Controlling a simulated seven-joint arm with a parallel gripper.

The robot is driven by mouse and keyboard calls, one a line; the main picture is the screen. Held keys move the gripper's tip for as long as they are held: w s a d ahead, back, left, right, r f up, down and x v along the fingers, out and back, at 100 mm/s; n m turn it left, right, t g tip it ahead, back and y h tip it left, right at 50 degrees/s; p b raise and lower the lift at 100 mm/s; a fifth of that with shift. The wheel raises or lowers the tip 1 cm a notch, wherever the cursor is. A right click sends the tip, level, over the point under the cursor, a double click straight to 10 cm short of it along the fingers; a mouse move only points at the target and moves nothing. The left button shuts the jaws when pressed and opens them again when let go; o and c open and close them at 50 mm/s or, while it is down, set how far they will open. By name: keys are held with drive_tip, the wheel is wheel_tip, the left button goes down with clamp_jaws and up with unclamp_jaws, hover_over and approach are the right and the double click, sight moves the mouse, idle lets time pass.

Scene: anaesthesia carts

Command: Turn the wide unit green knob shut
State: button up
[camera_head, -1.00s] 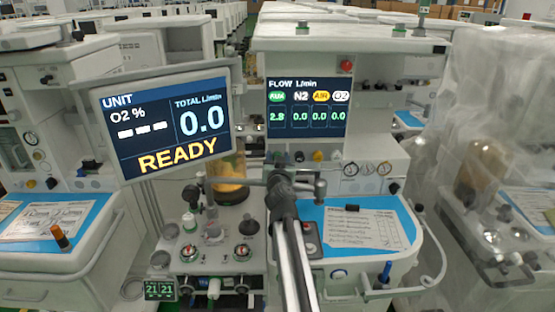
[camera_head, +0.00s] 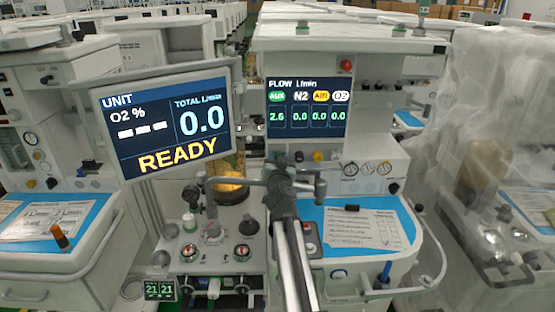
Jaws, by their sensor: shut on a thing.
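The wide unit (camera_head: 350,45) stands in the middle with a flow screen (camera_head: 308,108). Its green AUX column reads 2.6; N2, AIR and O2 read 0.0. Below the screen is a row of knobs: a black knob (camera_head: 299,156), a yellow knob (camera_head: 317,156) and a white knob. The green knob's place, at the left end under the AUX column, is hidden behind my gripper (camera_head: 280,160). My gripper is small and dark there, shut on the green knob as far as the view shows; the fingertips are not clear.
A tilted screen (camera_head: 165,122) at left reads READY and 0.0 total. A blue worktop (camera_head: 395,215) with a paper lies right of my arm. Gauges (camera_head: 368,168) sit right of the knobs. A plastic-draped unit (camera_head: 490,100) stands at far right.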

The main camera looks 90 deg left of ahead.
drive_tip(key=o, duration=1)
drive_tip(key=shift+o, duration=0.2)
drive_tip(key=shift+d, duration=0.15)
drive_tip(key=d, duration=1.3)
drive_tip(key=shift+d, duration=0.25)
